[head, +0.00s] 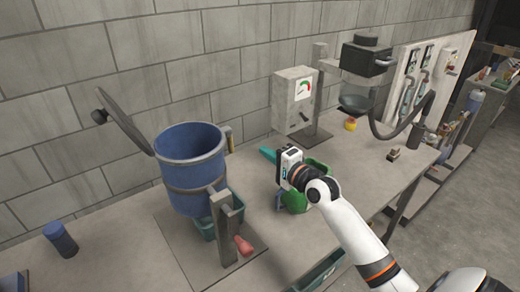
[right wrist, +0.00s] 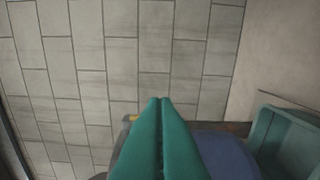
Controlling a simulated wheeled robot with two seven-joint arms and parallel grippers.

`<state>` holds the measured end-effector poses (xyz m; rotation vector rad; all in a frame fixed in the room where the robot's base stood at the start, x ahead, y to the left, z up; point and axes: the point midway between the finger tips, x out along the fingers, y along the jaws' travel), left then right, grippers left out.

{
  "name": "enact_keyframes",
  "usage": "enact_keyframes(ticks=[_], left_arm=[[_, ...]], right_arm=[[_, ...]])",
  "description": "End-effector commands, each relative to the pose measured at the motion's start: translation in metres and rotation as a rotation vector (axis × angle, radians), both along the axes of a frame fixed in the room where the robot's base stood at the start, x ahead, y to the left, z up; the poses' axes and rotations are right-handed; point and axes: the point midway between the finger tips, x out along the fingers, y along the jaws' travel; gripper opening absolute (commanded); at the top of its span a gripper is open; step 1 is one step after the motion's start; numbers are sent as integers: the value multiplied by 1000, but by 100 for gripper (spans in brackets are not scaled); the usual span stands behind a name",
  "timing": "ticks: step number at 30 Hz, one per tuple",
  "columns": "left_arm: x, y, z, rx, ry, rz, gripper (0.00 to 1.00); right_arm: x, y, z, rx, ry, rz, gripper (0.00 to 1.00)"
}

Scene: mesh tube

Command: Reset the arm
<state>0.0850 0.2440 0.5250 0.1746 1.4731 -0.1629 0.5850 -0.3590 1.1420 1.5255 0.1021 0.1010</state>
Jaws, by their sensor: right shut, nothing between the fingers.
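My right arm comes in from the right in the head view. Its right gripper (head: 268,155) is above the workbench, to the right of the blue drum (head: 192,165). Its teal fingers also show in the right wrist view (right wrist: 160,102), pressed together with nothing between them. A green container (head: 293,201) is below the gripper and partly hidden by my arm. In the right wrist view the blue drum (right wrist: 228,157) is partly hidden behind the fingers. My left gripper is not in view.
The drum's dark lid (head: 125,120) stands tilted open. A teal bin (head: 205,228) sits by the drum's base, near a red handle (head: 243,245). A grey gauge box (head: 294,100) stands behind the gripper, and a blue cylinder (head: 60,240) at left. The block wall (head: 150,40) closes the back.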

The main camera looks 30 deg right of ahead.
Motion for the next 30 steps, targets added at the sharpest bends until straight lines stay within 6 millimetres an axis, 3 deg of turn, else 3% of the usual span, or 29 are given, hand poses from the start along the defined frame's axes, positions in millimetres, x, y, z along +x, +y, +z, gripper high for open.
enact_keyframes(ticks=[6, 14, 17, 20, 22, 27, 30], left_arm=[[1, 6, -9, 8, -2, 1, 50], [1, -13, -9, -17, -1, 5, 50], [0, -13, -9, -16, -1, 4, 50], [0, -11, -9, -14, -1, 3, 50], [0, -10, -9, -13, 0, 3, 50], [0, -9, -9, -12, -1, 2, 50], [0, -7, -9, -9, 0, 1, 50]], right_arm=[[-28, -4, -2, 0, 1, -1, 0], [-34, -4, 0, -1, 1, 0, 0], [-37, 3, -9, -39, 27, 12, 0], [-49, 26, -38, -163, 108, 56, 0], [-67, 51, -69, -313, 197, 114, 0], [-137, 109, -144, -753, 429, 328, 0], [-174, 128, -168, -942, 523, 446, 0]])
